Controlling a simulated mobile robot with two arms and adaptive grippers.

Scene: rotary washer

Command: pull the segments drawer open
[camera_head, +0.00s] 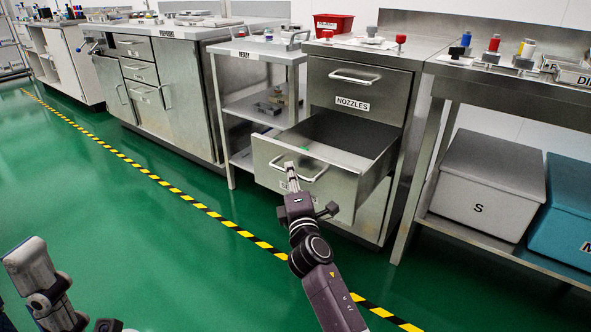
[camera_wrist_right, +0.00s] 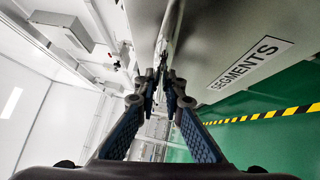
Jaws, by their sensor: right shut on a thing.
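The segments drawer (camera_head: 305,172) is the grey metal drawer below the nozzles drawer, and it stands well out from its cabinet. Its label, SEGMENTS (camera_wrist_right: 249,63), reads in the right wrist view. Its bar handle (camera_head: 313,178) is on the front face. My right gripper (camera_head: 291,172) is at the left part of this handle, shut on it. In the right wrist view, my right gripper's fingers (camera_wrist_right: 164,85) come close together beside the drawer front; the grip itself is hard to see there. Links of my left arm show at the lower left, but its gripper does not show.
The nozzles drawer (camera_head: 352,89) above is shut. A steel shelf cart (camera_head: 262,50) stands close on the left. A bench on the right holds a grey S box (camera_head: 482,180) and a teal box (camera_head: 565,215) underneath. The green floor in front is clear, with a yellow-black stripe.

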